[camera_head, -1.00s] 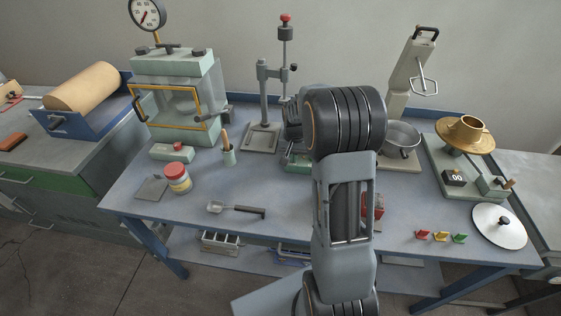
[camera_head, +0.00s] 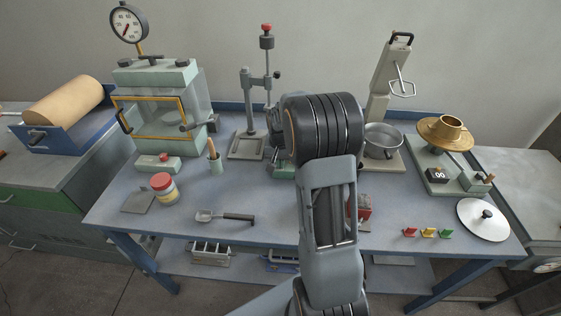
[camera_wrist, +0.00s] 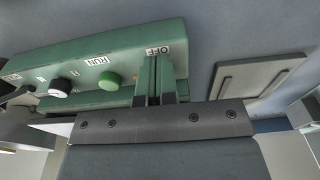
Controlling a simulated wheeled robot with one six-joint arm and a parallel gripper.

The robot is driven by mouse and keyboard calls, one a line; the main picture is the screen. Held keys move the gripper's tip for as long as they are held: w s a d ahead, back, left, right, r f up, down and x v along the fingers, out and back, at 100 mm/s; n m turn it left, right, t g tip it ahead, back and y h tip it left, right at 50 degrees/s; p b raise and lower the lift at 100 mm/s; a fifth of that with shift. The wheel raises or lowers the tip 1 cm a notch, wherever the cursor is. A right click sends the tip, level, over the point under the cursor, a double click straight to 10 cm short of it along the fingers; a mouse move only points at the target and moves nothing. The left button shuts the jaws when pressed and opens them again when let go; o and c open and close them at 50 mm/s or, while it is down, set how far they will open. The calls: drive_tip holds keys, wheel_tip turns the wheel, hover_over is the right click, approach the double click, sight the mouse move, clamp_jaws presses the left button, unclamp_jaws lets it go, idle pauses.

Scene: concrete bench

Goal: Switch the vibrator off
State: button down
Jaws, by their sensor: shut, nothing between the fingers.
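A green control box (camera_wrist: 100,65) fills the upper left of the wrist view. It carries an OFF label (camera_wrist: 158,50), a RUN label (camera_wrist: 97,61), a round green button (camera_wrist: 109,80) and a white-faced knob (camera_wrist: 60,87). My gripper (camera_wrist: 156,62) is shut and empty. Its fingertips are at the box's face by the OFF label; I cannot tell whether they touch it. Any button under the fingers is hidden. In the head view my arm covers my gripper and most of the green box (camera_head: 284,171).
A drill-like stand (camera_head: 247,146) is left of my arm; a metal bowl (camera_head: 383,140) is to its right. A brass flow table (camera_head: 445,131) stands at right.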

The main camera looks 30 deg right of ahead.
drive_tip(key=shift+w+d+r+p, duration=0.15)
drive_tip(key=shift+w+d+p, duration=0.1)
drive_tip(key=shift+p, duration=0.2)
wheel_tip(320, 180, up, 14)
drive_tip(key=s+a+p, duration=0.1)
drive_tip(key=s+p, duration=0.1)
drive_tip(key=s+a+n+t+p, duration=0.1)
drive_tip(key=s+a+n, duration=0.5)
drive_tip(key=s+a, duration=0.7)
drive_tip(key=shift+s+a+r+n+t+y, duration=0.35)
drive_tip(key=shift+s+t, duration=0.55)
drive_tip(key=shift+s, duration=1.35)
